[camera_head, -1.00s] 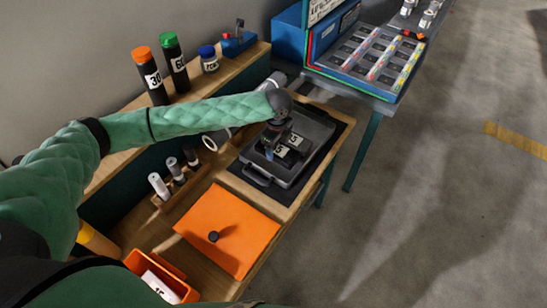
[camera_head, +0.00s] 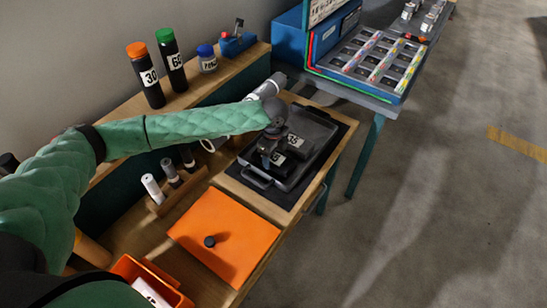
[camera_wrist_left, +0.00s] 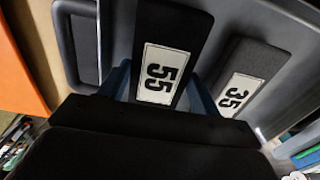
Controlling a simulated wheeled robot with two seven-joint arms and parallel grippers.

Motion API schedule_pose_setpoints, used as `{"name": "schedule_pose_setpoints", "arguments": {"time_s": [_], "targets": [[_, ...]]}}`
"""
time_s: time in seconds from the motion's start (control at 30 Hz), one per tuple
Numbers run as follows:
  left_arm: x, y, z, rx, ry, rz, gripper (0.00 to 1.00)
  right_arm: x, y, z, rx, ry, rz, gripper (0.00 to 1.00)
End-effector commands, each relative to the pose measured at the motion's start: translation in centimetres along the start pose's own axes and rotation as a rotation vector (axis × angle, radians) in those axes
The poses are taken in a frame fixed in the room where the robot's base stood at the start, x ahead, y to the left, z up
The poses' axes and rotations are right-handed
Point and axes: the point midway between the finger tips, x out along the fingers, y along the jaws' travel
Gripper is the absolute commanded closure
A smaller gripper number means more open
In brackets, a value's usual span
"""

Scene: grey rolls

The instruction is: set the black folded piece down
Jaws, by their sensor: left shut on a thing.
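My left gripper (camera_head: 266,157) is over a dark grey tray (camera_head: 309,158) and shut on a black folded piece with a white label reading 55 (camera_wrist_left: 172,30). In the left wrist view the blue fingers (camera_wrist_left: 160,92) stand on both sides of this piece. A second black piece, labelled 35 (camera_wrist_left: 250,58), is beside it on the right, apart from it; it also shows in the head view (camera_head: 296,142). I cannot tell whether the held piece touches the tray floor. Its lower end is hidden by the gripper. My right gripper is not in view.
The tray lies on a black mat on a wooden bench. An orange panel with a black knob (camera_head: 238,232) lies in front. A rack with several tubes (camera_head: 178,188) is at left, capped bottles (camera_head: 147,75) behind. A blue sorting tray (camera_head: 372,62) is on another table.

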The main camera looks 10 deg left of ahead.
Motion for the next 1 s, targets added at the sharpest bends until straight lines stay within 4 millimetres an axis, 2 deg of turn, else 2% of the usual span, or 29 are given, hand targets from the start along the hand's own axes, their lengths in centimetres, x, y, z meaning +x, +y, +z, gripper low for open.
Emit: {"name": "schedule_pose_setpoints", "arguments": {"time_s": [0.43,0.47,0.53,0.57,0.9,1.0], "targets": [[0.27,-0.01,-0.01,0.000,0.000,0.000,0.63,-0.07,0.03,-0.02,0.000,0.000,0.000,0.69],[0.26,-0.01,0.00,0.000,0.000,0.000,0.31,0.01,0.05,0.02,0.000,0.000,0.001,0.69],[0.26,-0.01,0.00,0.000,0.000,0.000,0.17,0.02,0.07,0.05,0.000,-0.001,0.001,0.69],[0.26,-0.01,0.00,0.000,0.000,0.000,0.15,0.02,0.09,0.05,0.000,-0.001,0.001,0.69],[-0.02,-0.04,0.02,0.000,0.000,-0.001,0.15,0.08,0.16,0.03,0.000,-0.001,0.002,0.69],[-0.51,-0.02,0.01,0.000,0.000,0.000,0.15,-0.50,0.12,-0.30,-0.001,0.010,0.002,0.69]]}}
